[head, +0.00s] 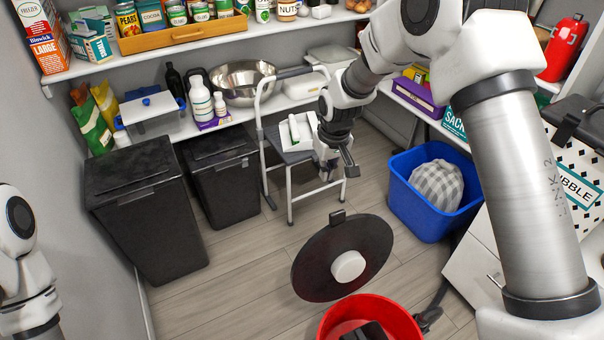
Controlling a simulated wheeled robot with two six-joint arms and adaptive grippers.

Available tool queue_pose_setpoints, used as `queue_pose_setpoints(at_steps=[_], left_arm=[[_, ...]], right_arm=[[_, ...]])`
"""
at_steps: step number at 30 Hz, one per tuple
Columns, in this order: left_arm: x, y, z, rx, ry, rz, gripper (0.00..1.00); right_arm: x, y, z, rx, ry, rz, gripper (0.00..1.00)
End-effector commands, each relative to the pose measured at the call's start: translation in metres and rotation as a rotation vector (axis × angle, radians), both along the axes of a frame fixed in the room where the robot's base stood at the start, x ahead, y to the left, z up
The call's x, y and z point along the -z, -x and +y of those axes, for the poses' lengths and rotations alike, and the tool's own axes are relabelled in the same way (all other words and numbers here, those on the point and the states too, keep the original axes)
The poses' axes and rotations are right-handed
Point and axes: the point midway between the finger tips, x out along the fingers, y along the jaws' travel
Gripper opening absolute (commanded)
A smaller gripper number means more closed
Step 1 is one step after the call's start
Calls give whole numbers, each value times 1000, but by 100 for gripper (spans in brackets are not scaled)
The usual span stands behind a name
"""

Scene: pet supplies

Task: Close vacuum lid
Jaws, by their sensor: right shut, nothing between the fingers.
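The vacuum's round dark lid (318,262) stands raised and tilted in the lower middle of the head view, with a pale round part at its centre and a small dark tab on its upper edge. The vacuum's red tub (330,322) is just below it, open at the top, with dark parts inside; its lower part is cut off by the frame. My right gripper (347,168) is shut and empty, above and beyond the lid and apart from it. Part of my left arm shows at the left edge, but its gripper is out of frame.
A step stool (292,157) with a white item on it stands behind my right gripper. A blue bin (405,205) holding a checked bag (437,185) is to the right. Two black bins (140,215) stand left. Wooden floor (235,265) is clear left of the lid.

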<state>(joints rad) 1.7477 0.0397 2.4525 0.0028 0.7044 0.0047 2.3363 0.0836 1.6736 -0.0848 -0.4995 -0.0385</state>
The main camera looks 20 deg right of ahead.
Motion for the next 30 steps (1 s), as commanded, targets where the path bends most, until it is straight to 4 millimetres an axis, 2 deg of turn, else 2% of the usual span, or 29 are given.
queue_pose_setpoints(at_steps=[14,21,30], left_arm=[[13,-1,0,6,2,0,49],[10,-1,0,6,2,0,49],[10,-1,0,6,2,0,49]], right_arm=[[98,-13,1,0,0,4,0],[92,20,-1,1,-1,2,0],[91,26,-1,0,0,1,0]])
